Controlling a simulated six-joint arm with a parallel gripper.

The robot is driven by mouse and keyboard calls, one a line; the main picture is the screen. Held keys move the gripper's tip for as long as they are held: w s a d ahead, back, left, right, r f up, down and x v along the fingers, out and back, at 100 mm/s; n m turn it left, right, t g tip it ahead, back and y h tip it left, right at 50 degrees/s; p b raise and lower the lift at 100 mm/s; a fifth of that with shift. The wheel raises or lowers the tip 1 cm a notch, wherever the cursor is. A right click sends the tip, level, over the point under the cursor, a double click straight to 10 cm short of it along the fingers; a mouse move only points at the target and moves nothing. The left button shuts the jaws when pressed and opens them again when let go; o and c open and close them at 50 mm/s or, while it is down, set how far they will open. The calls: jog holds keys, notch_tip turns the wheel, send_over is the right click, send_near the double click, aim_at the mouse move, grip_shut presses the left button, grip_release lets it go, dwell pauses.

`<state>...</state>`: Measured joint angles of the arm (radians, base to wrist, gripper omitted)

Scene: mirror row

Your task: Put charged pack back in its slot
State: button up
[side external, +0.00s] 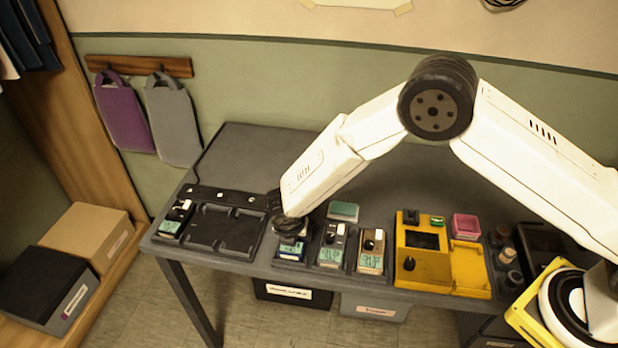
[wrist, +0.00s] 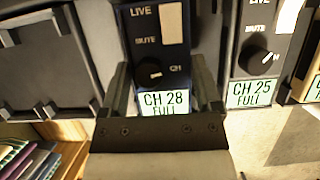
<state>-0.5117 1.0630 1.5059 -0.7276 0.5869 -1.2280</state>
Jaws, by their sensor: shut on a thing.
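A dark pack reading "CH 28 FULL" (wrist: 160,50) is in the wrist view, with a LIVE switch, a MUTE label and a CH knob. My gripper (wrist: 163,95) is shut on it, one finger on each side. In the side external view, the pack (side external: 291,251) shows below my gripper (side external: 290,228), at the left end of a row of packs. My gripper hides its upper part. I cannot tell whether it is seated or slightly raised. A dark charging tray (side external: 229,207) with bare bays lies to the left.
A grey pack reading "CH 25 FULL" (wrist: 248,94) stands close on the right, then a brown pack (side external: 371,251). Another pack (side external: 175,220) sits at the tray's left end. A yellow device (side external: 420,262) and a pink block (side external: 466,226) stand farther right.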

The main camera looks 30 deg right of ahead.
jog(key=shift+f, duration=0.25)
jog(key=o, duration=1.3)
jog(key=shift+o, duration=0.2)
jog(key=shift+v, duration=3.9)
jog(key=s+d+r+m+y, duration=0.1)
jog(key=s+d+r+m, duration=0.4)
jog(key=s+d+m, duration=0.4)
jog(key=s+d+r+m+y, duration=0.2)
jog(key=s+d+r+m, duration=0.4)
jog(key=m, duration=1.2)
jog(key=s+d, duration=0.3)
jog(key=d, duration=0.3)
jog(key=shift+d+r+g, duration=0.15)
jog(key=shift+d+g, duration=0.15)
jog(key=shift+d, duration=0.1)
